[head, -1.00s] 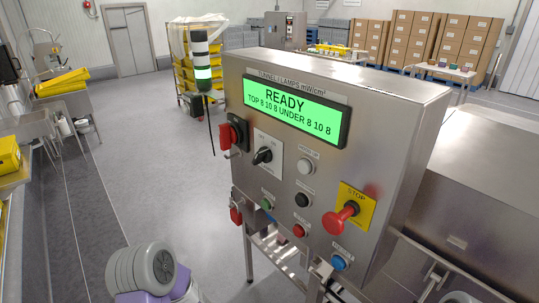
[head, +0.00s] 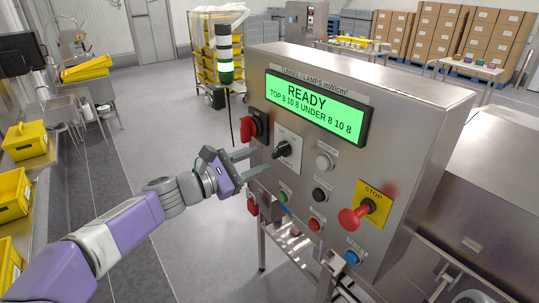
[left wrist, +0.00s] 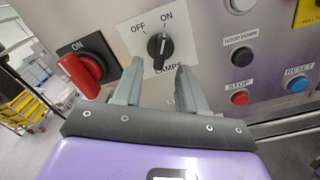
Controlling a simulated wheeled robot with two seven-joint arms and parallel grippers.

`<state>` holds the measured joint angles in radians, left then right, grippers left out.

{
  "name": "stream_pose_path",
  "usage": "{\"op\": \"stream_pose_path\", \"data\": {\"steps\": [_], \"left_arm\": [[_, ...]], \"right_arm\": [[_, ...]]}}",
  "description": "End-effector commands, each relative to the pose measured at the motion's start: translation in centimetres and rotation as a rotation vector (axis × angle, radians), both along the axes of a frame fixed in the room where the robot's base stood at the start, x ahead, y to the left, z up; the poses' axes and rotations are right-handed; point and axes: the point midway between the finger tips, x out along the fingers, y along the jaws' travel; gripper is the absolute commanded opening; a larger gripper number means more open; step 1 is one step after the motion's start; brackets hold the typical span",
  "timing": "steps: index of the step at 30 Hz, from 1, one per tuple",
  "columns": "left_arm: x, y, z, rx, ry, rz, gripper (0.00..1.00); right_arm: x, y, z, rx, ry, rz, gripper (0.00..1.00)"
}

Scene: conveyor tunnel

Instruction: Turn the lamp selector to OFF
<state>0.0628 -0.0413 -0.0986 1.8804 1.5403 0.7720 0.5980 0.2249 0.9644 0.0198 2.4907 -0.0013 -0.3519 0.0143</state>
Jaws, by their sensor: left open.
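The lamp selector is a black knob (head: 281,150) on a white plate on the steel control panel. In the left wrist view the knob (left wrist: 158,47) stands upright with its white mark towards ON; OFF is printed up and to the left. My left gripper (head: 256,163) is open in front of the plate, its fingers pointing at the panel. In the left wrist view its fingertips (left wrist: 160,68) are spread to either side of and just below the knob, with nothing between them. Contact with the plate cannot be told. My right gripper is not in view.
A red rotary switch (left wrist: 82,74) marked ON is close left of the selector. Push buttons and a red STOP mushroom (head: 352,217) are to the right. The green display (head: 315,106) reads READY.

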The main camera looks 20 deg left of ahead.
Motion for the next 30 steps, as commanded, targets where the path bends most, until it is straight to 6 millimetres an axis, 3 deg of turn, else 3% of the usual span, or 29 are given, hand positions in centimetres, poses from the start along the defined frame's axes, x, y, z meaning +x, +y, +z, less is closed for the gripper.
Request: {"op": "stream_pose_path", "data": {"steps": [9, 19, 27, 30], "left_arm": [[3.3, -2.7, 0.0, 0.003, 0.000, -0.003, 0.41], [3.7, -2.9, -0.1, 0.003, 0.001, 0.001, 0.41], [3.7, -2.9, -0.1, 0.003, 0.001, 0.001, 0.02], [3.7, -2.9, -0.1, 0.004, 0.002, 0.000, 0.00]], "right_arm": [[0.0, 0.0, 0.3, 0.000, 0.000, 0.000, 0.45], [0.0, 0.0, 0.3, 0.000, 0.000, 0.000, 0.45], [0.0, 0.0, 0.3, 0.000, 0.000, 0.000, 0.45], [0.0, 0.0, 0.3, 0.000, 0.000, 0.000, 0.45]]}}
